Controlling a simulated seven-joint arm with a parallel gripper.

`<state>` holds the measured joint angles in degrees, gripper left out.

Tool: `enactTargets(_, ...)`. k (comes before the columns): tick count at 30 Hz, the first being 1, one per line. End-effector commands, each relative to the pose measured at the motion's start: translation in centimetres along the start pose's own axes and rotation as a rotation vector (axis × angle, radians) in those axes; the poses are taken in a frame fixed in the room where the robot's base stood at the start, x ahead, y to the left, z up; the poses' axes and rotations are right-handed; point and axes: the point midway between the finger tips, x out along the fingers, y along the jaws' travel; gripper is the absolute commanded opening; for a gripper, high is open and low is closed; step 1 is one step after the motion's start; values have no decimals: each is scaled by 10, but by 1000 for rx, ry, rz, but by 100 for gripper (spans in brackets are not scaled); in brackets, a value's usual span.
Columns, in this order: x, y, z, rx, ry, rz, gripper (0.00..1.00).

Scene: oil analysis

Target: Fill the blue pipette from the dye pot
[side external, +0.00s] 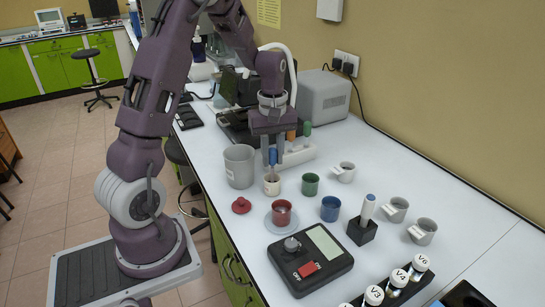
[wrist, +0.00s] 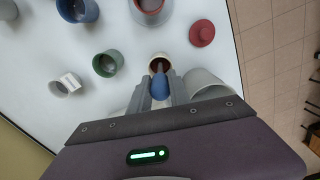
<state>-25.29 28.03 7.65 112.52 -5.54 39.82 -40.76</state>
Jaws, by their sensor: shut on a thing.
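My gripper (side external: 273,158) is shut on the blue pipette (side external: 272,157), holding it by its blue bulb. In the wrist view the bulb (wrist: 160,88) sits between the two fingers (wrist: 161,92). The pipette points down at a small cream pot (side external: 272,187). The pot's open mouth (wrist: 160,63) shows a dark brown inside in the wrist view, and the pipette's lower end reaches over or into it. The tip is hidden, so I cannot tell its depth or whether the pipette holds liquid. The pot bears no label that I can read as dye.
A grey beaker (side external: 239,167) stands close left of the pot, a green pot (side external: 310,185) close right. A red pot (side external: 281,213) on a saucer, red lid (side external: 241,205) and blue pot (side external: 330,209) stand in front. A white rack (side external: 300,154) with orange and green pipettes is behind.

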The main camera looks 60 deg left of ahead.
Motion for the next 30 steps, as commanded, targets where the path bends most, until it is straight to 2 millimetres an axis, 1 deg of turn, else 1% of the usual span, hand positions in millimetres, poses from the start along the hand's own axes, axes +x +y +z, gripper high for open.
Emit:
enactTargets(21, -57, 0, 0, 0, 2, 1, 17)
enactTargets(25, -65, 0, 0, 0, 1, 0, 17)
enactTargets(30, -68, 0, 0, 0, 0, 0, 17)
